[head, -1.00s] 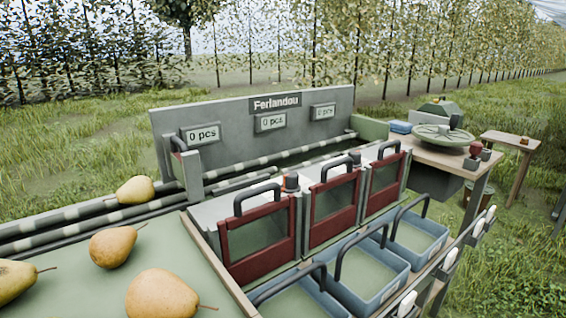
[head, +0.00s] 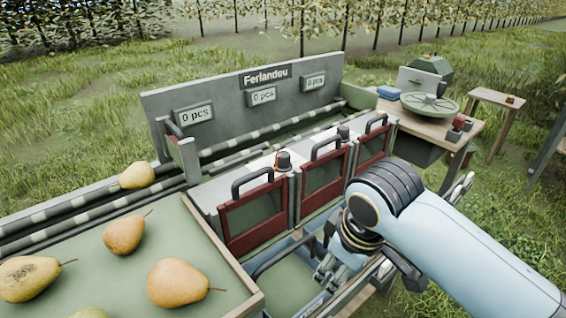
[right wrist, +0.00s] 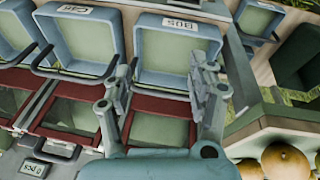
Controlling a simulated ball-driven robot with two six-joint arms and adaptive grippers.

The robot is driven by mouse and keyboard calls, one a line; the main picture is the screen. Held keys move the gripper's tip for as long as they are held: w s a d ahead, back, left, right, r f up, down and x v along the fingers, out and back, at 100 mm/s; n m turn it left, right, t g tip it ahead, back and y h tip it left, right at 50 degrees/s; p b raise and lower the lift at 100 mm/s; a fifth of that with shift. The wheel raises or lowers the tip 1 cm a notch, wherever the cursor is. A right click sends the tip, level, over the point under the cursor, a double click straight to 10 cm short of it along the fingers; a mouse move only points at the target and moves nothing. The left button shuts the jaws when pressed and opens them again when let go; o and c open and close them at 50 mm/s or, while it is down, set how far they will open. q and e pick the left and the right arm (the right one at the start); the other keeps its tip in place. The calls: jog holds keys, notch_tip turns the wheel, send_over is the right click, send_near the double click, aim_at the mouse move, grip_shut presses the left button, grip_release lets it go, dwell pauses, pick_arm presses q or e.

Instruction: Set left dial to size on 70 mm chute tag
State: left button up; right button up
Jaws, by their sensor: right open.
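A second, similar dial (head: 343,133) stands farther right. I cannot read a 70 mm tag or the dial settings. My right gripper (head: 333,268) is low over the blue trays, in front of and below the left dial and apart from it. Its spread fingers (right wrist: 160,95) are open and empty in the right wrist view, over a tray and a red door frame. My left gripper is not in view.
Several pears, one of them (head: 180,283), lie on the green table (head: 215,305) at left. Black handles rise from the doors and trays (head: 282,282). Three displays, one of them (head: 195,115), read "0 pcs". A side table (head: 455,125) stands at right.

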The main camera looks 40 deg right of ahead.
aim_at(283, 154)
jog(key=w+d+r+n, duration=0.2)
jog(key=w+r, duration=0.2)
jog(key=w, duration=0.3)
jog(key=w+d+r+n+g, duration=0.1)
jog(key=w+r, duration=0.3)
jog(key=w, duration=0.4)
jog(key=w+d+r+n+g, duration=0.1)
jog(key=w+r, duration=0.3)
jog(key=w, duration=0.4)
jog(key=shift+d+n+p, duration=0.4)
jog(key=shift+d+n, duration=0.4)
jog(key=shift+d, duration=0.05)
jog(key=w+d+r+n+y, duration=0.1)
jog(key=w+r, duration=0.3)
jog(key=r, duration=0.1)
jog(key=shift+n+g, duration=0.3)
jog(key=shift+g, duration=0.1)
notch_tip(283, 154, down, 10)
jog(key=shift+d+f, duration=0.1)
jog(key=shift+f, duration=0.05)
jog(key=shift+c, duration=0.4)
jog(key=c, duration=1.1)
jog(key=shift+o, duration=0.2)
